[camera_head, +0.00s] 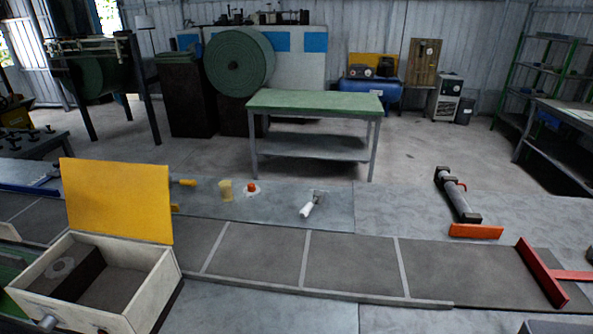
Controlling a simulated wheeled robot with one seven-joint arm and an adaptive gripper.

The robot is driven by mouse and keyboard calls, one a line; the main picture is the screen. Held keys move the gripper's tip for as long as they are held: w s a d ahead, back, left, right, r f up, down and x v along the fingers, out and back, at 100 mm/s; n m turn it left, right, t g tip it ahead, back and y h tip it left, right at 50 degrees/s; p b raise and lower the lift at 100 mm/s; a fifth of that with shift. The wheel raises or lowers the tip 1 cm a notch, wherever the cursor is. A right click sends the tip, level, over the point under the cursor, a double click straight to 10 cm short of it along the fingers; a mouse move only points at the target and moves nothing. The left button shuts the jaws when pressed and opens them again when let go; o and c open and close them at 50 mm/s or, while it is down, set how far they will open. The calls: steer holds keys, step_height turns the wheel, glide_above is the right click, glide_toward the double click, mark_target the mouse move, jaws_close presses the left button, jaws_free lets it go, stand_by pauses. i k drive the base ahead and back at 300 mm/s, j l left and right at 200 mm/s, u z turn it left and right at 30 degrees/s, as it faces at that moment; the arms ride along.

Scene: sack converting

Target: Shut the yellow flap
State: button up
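The yellow flap (118,198) stands open, nearly upright, along the back edge of a pale open-topped box (152,292) at the lower left. The right part looks empty. A grey cylindrical knob (46,322) sticks out at the box's front. My gripper is not in view, so its place relative to the flap cannot be told.
A dark belt with pale strips (352,263) runs right from the box. A yellowish cup (226,190), an orange-capped item (251,188) and a white-handled tool (309,207) lie behind it. A dark roller (459,199) and red bar (540,271) are at right.

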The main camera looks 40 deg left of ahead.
mark_target(131, 201)
steer(key=u, duration=2)
steer(key=i+j+u, duration=0.15)
steer(key=u, duration=0.25)
steer(key=i+j, duration=0.35)
steer(key=j, duration=0.15)
steer(key=i+j+u, duration=0.15)
steer(key=i+j, duration=0.15)
steer(key=j, duration=0.2)
